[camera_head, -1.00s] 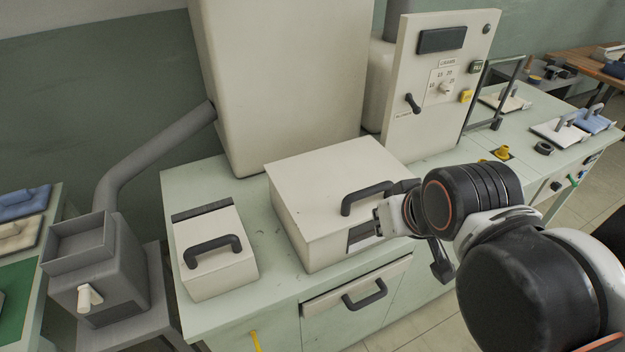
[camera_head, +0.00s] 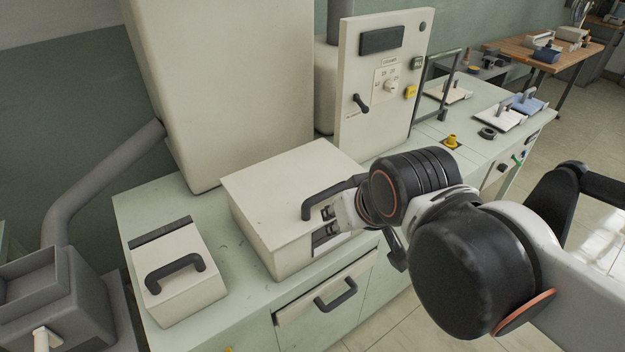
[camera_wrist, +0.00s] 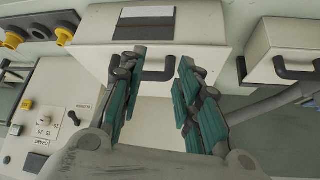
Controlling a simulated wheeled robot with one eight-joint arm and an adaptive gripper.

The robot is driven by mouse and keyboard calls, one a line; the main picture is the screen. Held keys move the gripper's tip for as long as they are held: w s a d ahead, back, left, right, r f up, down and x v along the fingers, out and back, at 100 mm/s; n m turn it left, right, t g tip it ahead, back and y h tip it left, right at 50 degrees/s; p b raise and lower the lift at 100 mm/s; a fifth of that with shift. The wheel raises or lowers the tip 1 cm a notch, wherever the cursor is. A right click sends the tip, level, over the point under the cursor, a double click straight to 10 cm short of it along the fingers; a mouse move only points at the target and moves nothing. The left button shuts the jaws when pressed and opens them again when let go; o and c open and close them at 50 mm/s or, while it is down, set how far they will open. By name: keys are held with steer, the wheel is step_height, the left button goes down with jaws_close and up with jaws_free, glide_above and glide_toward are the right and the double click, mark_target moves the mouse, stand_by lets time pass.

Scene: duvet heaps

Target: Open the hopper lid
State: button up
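A large cream box (camera_head: 285,190) with a flat, closed lid stands on the pale green bench. A black bar handle (camera_head: 311,207) is fixed near the front right of its top; the handle also shows in the wrist view (camera_wrist: 157,74). No label marks this box as the hopper. My gripper (camera_head: 329,222) is at the box's front right, by the handle and partly hidden by my wrist. In the wrist view, its teal fingers (camera_wrist: 161,64) are spread wide and empty, with the handle between them in the picture; contact cannot be told.
A smaller cream box (camera_head: 178,275) with a black handle stands to the left. A drawer handle (camera_head: 336,295) juts from the bench front below. A control panel (camera_head: 385,80) rises behind, right of a tall cream cabinet (camera_head: 230,80). Open floor lies to the right.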

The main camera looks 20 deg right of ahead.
steer(key=w+d+r+m+g+p, duration=0.2)
steer(key=w+r+m+p, duration=0.3)
steer(key=r+p, duration=0.15)
steer(key=m+g+p, duration=0.3)
steer(key=m+p, duration=0.6)
steer(key=p, duration=0.1)
glide_toward(333, 189)
steer(key=shift+y, duration=0.3)
steer(key=f+b, duration=0.1)
steer(key=f, duration=0.2)
steer(key=w+f+b, duration=0.1)
steer(key=f, duration=0.1)
steer(key=f+b, duration=0.1)
steer(key=f, duration=0.2)
steer(key=shift+w+f, duration=0.3)
steer(key=shift+w, duration=0.05)
jaws_close()
